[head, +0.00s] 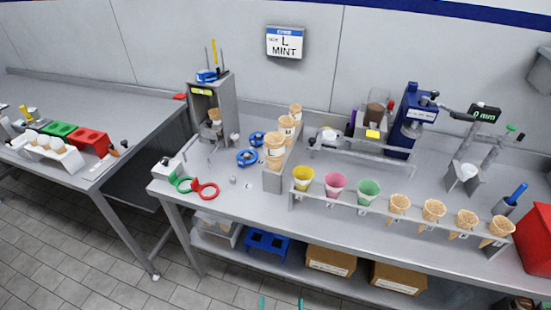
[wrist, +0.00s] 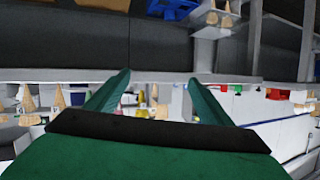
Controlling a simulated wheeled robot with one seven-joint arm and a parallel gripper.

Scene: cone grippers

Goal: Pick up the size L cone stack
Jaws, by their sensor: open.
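A sign (head: 286,43) on the wall reads "L MINT". Three cone stacks stand in a row in a grey holder (head: 272,181) on the steel table: a front stack (head: 274,152), a middle stack (head: 287,128) and a back stack (head: 296,112). Their size marks are too small to read surely, so I cannot tell which is L. My gripper shows only as two teal fingertips (head: 281,303) at the bottom edge of the head view, well in front of the stacks. In the wrist view my gripper (wrist: 158,80) has its green fingers apart with nothing held between them.
A rack (head: 330,200) with coloured cups and several single cones runs along the table front, right of the stacks. Blue rings (head: 247,158) and red and green rings (head: 204,190) lie to the left. A grey stand (head: 213,105) rises behind. Boxes (head: 330,260) fill the lower shelf.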

